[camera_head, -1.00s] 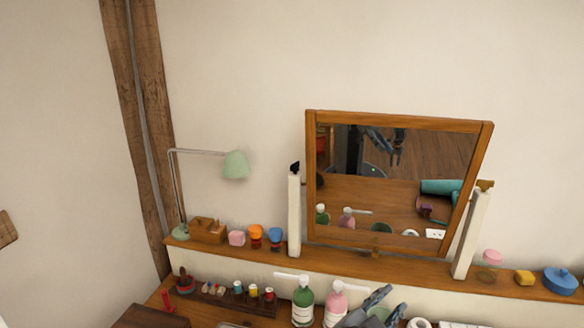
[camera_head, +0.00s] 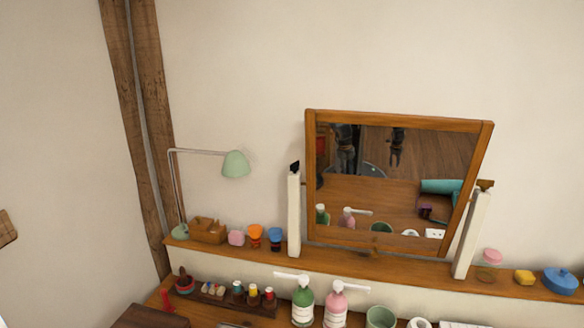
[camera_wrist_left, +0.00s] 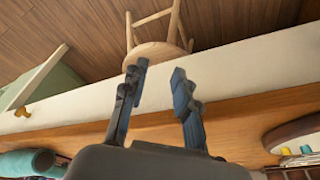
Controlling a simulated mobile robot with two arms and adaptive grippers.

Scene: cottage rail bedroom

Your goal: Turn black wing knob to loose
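The black wing knob (camera_head: 294,166) sits on top of the white left post (camera_head: 294,215) of the tilting mirror (camera_head: 345,244). It is small in the head view, and I cannot read its setting. Nothing touches it. My left gripper (camera_wrist_left: 159,77) shows in the left wrist view with its two fingers spread and nothing between them. Neither gripper shows directly in the head view. A small dark gripper is reflected in the mirror glass; I cannot tell which one. A brown wing knob (camera_head: 485,184) tops the right post (camera_head: 472,235).
The shelf (camera_head: 340,263) holds a green lamp (camera_head: 235,164), small jars and a blue pot (camera_head: 561,281). Below stand a green pump bottle (camera_head: 303,303), a pink one (camera_head: 335,305) and a green cup (camera_head: 380,317). A wooden stool (camera_wrist_left: 155,55) shows in the wrist view.

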